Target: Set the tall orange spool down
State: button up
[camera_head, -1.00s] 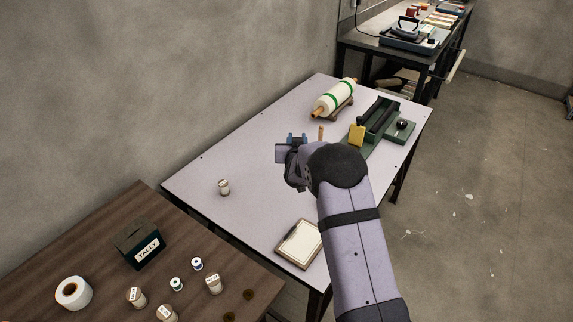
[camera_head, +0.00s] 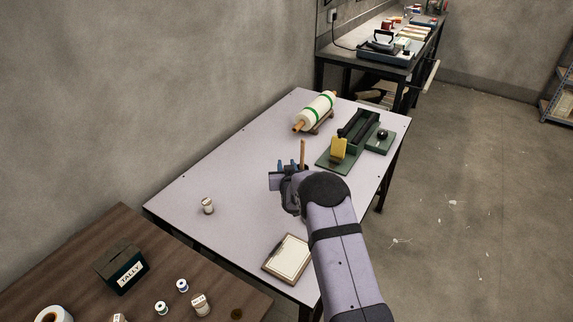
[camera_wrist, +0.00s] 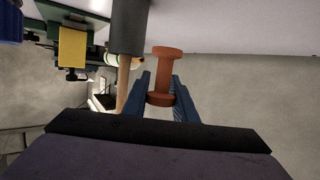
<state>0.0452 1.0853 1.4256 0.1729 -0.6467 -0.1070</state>
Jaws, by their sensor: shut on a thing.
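The tall orange spool (camera_wrist: 163,77) is between the blue fingers of my gripper (camera_wrist: 160,97) in the wrist view. The gripper is shut on it near one flange, and the spool sticks out beyond the fingertips. In the head view my gripper (camera_head: 288,168) is over the middle of the pale table (camera_head: 235,165); my own wrist hides the spool there. How high the spool is above the table I cannot tell.
A wooden rod (camera_head: 303,151) stands close beside my gripper; the wrist view shows it with a thick grey part (camera_wrist: 129,28). A green device with a yellow block (camera_head: 338,148), a roll (camera_head: 316,110), a clipboard (camera_head: 288,258) and a small pale spool (camera_head: 208,205) lie around.

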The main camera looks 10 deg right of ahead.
jog(key=shift+f+b, duration=1.65)
jog(key=shift+f, duration=1.65)
jog(key=shift+f+b, duration=0.6)
jog(key=o, duration=1.1)
jog(key=shift+d, duration=0.1)
